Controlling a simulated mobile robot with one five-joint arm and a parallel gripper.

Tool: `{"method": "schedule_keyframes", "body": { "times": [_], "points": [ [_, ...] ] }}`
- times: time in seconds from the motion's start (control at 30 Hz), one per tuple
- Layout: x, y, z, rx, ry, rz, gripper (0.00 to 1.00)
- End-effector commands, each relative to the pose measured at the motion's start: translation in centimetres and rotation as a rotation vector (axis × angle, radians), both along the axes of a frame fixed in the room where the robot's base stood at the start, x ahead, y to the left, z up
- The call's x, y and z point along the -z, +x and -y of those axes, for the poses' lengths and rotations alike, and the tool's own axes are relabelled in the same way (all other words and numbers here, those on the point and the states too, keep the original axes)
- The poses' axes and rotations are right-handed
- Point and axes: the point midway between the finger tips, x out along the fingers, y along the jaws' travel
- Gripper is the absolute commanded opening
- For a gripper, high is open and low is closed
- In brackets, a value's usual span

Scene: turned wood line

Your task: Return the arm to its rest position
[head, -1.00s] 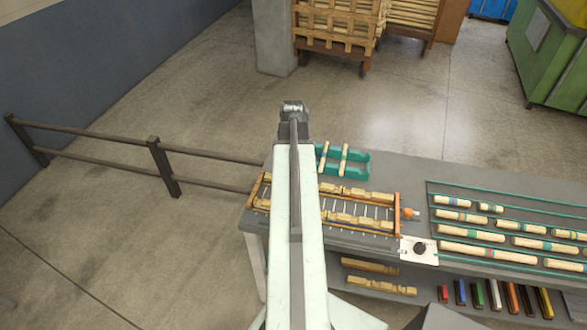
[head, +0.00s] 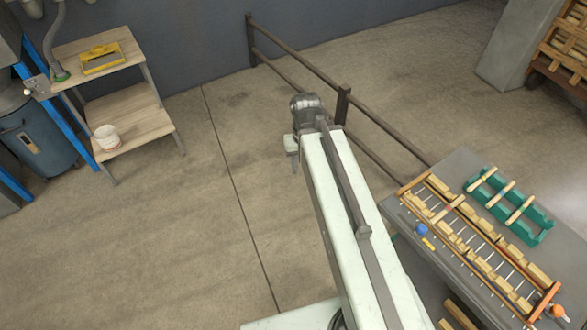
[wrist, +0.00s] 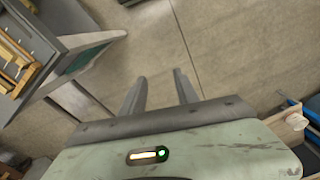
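My arm (head: 345,215) is stretched out in the head view, its pale green link running from the bottom up to the wrist. My gripper (head: 294,158) hangs at the far end, pointing down over bare floor, left of the workbench. In the wrist view my gripper (wrist: 159,76) shows two grey fingers standing apart, with only concrete floor between and beyond them. It is open and holds nothing.
The workbench (head: 455,172) with an orange-framed rack (head: 470,250) and a green holder (head: 535,230) is close on the right. A dark railing (head: 343,103) stands behind my wrist. A wooden shelf stand (head: 130,122) is at the left. Floor between is clear.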

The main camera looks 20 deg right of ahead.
Motion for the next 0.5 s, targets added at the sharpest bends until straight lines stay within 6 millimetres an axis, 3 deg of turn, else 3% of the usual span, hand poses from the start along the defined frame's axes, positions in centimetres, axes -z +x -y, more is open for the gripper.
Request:
{"method": "schedule_keyframes", "body": {
  "times": [0.03, 0.13, 0.4, 0.5],
  "points": [
    [0.0, -0.2, -2.2, -0.05, -0.001, 0.0, 0.37],
    [0.0, -0.3, -3.8, -0.096, -0.001, 0.0, 0.37],
    [0.0, -0.3, -4.1, -0.103, 0.0, 0.0, 0.37],
    [1.3, -0.3, -4.1, -0.102, 0.0, 0.0, 0.37]
  ]
}}
